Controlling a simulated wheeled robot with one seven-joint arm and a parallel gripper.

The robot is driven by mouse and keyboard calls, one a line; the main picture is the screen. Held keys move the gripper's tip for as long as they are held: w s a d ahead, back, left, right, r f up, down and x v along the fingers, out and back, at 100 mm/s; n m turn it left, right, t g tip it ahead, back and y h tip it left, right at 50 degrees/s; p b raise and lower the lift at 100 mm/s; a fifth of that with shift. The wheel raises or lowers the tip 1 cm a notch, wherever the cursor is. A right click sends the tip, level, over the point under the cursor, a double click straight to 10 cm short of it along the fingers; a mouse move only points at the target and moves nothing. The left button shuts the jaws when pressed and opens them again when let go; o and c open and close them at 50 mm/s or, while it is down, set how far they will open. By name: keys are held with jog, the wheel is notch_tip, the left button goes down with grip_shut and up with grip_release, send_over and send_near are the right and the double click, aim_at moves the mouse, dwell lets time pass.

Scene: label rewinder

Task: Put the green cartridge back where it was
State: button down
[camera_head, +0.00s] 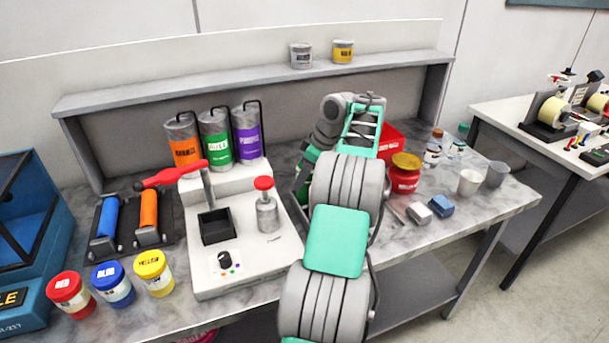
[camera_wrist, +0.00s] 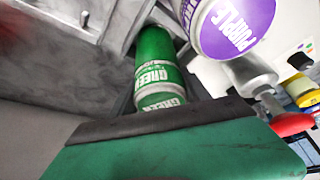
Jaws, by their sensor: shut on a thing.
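The green cartridge (camera_wrist: 155,72), a green cylinder with a white band reading GREEN, shows in the wrist view against the dark edge of my gripper (camera_wrist: 158,106). My gripper is shut on it; the near finger hides its lower end. In the head view my arm largely covers my gripper (camera_head: 301,178), just right of the dispenser stand, and I cannot make out the cartridge there. A canister with a green label (camera_head: 218,138) stands on the white machine between the orange-labelled canister (camera_head: 183,143) and the purple-labelled canister (camera_head: 247,137).
The white machine (camera_head: 245,265) has a black square cup (camera_head: 217,227) and a red-topped cylinder (camera_head: 267,212). A grey shelf (camera_head: 200,85) runs behind. A red jar (camera_head: 404,173), small bottles and cups stand right of my arm.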

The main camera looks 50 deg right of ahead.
jog(key=shift+f+b, duration=0.3)
jog(key=shift+c, duration=2.2)
grip_release()
